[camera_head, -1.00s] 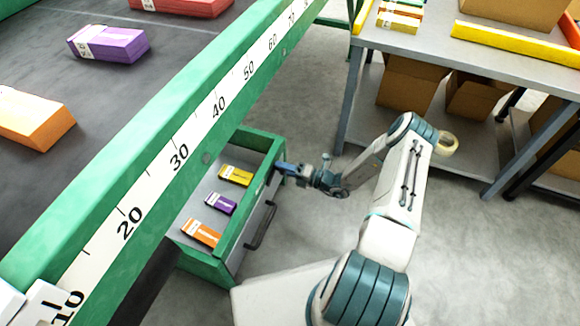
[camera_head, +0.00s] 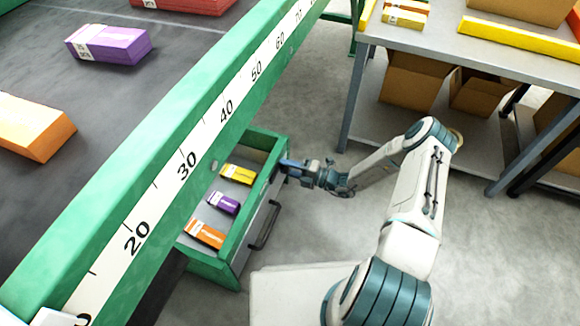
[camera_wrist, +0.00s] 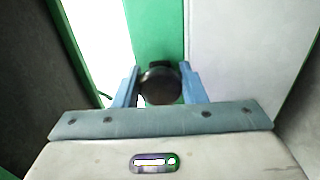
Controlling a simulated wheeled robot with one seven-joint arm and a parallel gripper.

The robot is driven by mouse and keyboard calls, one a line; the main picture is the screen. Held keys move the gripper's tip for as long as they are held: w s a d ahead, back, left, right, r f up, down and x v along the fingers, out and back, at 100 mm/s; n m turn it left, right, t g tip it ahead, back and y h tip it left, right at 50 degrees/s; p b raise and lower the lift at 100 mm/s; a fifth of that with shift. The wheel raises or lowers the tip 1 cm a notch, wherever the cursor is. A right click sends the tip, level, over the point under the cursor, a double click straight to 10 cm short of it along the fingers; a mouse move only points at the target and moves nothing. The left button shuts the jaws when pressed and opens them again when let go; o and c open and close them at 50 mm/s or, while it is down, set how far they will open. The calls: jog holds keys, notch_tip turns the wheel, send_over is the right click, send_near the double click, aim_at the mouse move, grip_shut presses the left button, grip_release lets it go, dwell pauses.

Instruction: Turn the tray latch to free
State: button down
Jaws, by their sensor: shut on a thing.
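The tray (camera_head: 226,261) is a green-framed drawer that stands out from under the green machine rail. It has a grey front with a dark bar handle (camera_head: 265,226). My gripper (camera_head: 284,165) is at the far end of the tray's front. In the wrist view, my gripper (camera_wrist: 160,88) has its two blue fingers on either side of a dark round knob, the latch (camera_wrist: 160,86), and is shut on it. The latch sits by the green edge and the pale panel. In the head view the fingers hide the latch, and its turn angle cannot be told.
Yellow (camera_head: 238,174), purple (camera_head: 224,203) and orange (camera_head: 205,234) cartons lie in the tray. The green rail with a number scale (camera_head: 180,170) runs above it. A grey table (camera_head: 470,65) with boxes stands at the upper right. The floor right of the tray is clear.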

jog(key=c, duration=1)
grip_release()
jog(key=shift+o, duration=0.2)
jog(key=p+v, duration=0.3)
jog(key=v, duration=1)
jog(key=shift+d, duration=0.4)
jog(key=shift+s, duration=0.15)
